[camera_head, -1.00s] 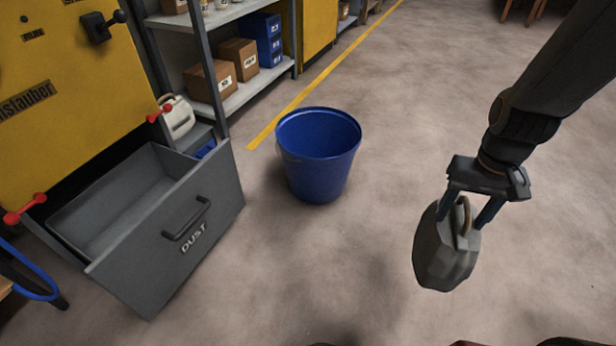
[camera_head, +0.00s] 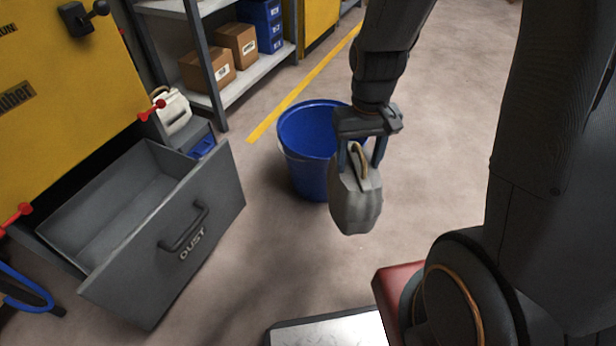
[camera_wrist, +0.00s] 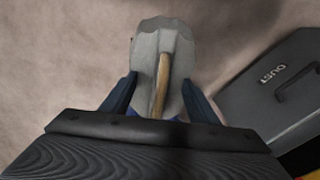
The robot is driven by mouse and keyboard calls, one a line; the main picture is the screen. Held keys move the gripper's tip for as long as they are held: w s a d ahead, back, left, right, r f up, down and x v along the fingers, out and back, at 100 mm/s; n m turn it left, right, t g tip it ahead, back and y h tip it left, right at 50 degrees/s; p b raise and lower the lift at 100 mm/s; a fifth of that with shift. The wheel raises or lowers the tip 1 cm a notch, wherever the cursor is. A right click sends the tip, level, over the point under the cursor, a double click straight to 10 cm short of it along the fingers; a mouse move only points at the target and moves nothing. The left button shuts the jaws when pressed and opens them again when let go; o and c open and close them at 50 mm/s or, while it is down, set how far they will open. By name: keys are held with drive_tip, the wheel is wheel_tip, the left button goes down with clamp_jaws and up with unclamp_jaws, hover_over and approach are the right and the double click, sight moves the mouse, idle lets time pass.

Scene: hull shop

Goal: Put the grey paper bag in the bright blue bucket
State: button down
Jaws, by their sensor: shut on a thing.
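The grey paper bag (camera_head: 356,200) with a tan handle hangs from my gripper (camera_head: 362,160) in the head view. My gripper is shut on the bag near its top and handle. The bag also shows between the fingers in the wrist view (camera_wrist: 150,58). The bright blue bucket (camera_head: 303,150) stands upright and open on the floor, behind and to the left of the bag in the picture. The bag and gripper hide part of the bucket's right side. The bag is outside the bucket's opening in the head view; I cannot tell the exact gap.
An open grey drawer marked DUST (camera_head: 215,222) juts out left of the bucket from a yellow machine (camera_head: 60,110). Shelves with boxes (camera_head: 208,68) stand behind. A white canister (camera_head: 172,110) sits by the machine. Floor between drawer and bag is clear.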

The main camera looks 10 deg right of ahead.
sight(359, 153)
drive_tip(key=r+p, duration=0.3)
drive_tip(key=shift+s+a+r, duration=0.2)
drive_tip(key=shift+s+r, duration=0.05)
drive_tip(key=shift+r, duration=0.15)
drive_tip(key=shift+r+p, duration=0.9)
drive_tip(key=shift+p, duration=0.2)
drive_tip(key=shift+w+r+m+p, duration=0.6)
drive_tip(key=shift+w+r+p, duration=0.15)
drive_tip(key=shift+r+p, duration=0.05)
drive_tip(key=w+f+m, duration=0.2)
drive_tip(key=w+m, duration=0.7)
drive_tip(key=w, duration=0.9)
drive_tip(key=shift+w+f+m, duration=0.15)
drive_tip(key=shift+f+m, duration=0.05)
drive_tip(key=shift+m, duration=0.1)
